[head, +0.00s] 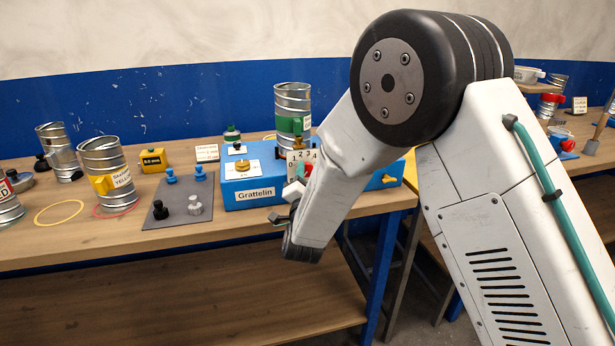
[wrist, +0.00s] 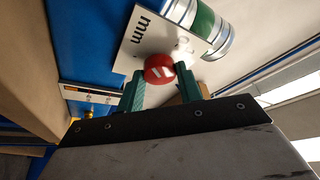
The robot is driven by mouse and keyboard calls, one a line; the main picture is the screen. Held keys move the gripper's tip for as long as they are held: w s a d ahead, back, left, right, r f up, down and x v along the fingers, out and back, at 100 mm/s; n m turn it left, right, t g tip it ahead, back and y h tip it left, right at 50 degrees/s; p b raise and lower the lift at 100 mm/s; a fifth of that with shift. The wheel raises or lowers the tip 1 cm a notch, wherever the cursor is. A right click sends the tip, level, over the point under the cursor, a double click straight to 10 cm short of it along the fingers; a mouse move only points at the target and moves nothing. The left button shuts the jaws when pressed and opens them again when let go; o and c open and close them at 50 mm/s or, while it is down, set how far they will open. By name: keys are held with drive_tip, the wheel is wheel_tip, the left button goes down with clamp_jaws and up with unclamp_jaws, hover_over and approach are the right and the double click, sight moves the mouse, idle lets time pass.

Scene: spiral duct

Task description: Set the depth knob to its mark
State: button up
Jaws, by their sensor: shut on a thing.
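The depth knob (wrist: 158,66) is red and round with a white line on its face. In the wrist view it sits between the tips of the teal fingers of my gripper (wrist: 161,78), which is shut on it. The white dial plate (wrist: 140,40) behind it reads "mm"; its other marks are washed out or hidden here. In the head view the dial plate (head: 292,157) shows numbers on the front of the blue Grattelin box (head: 235,188). A bit of the red knob (head: 308,169) shows beside my arm. My arm hides most of the knob and its mark.
A steel duct with a green band (head: 292,100) stands on the box. A dark mat (head: 180,212) with several small knobs lies left of it. Further left are a steel duct with a yellow clamp (head: 103,160) and a yellow gauge (head: 153,160). My arm covers the bench's right part.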

drive_tip(key=m+g, duration=0.1)
drive_tip(key=m, duration=0.2)
drive_tip(key=m+g+h, duration=0.1)
drive_tip(key=m, duration=0.3)
drive_tip(key=shift+r+h, duration=0.2)
drive_tip(key=shift+h, duration=0.1)
drive_tip(key=m+g, duration=0.1)
drive_tip(key=m, duration=0.2)
drive_tip(key=m+g, duration=0.1)
drive_tip(key=m, duration=0.1)
drive_tip(key=shift+r+m+g, duration=0.15)
drive_tip(key=shift+m+g, duration=0.15)
drive_tip(key=shift+m, duration=0.1)
drive_tip(key=m+g+y, duration=0.1)
drive_tip(key=m, duration=0.2)
drive_tip(key=m+g+y, duration=0.1)
drive_tip(key=m+y, duration=0.1)
drive_tip(key=m, duration=0.1)
drive_tip(key=m+g+y, duration=0.1)
drive_tip(key=m+y, duration=0.1)
drive_tip(key=m, duration=0.1)
drive_tip(key=shift+d+r, duration=0.15)
drive_tip(key=shift+d, duration=0.15)
drive_tip(key=o, duration=1)
drive_tip(key=shift+r, duration=0.1)
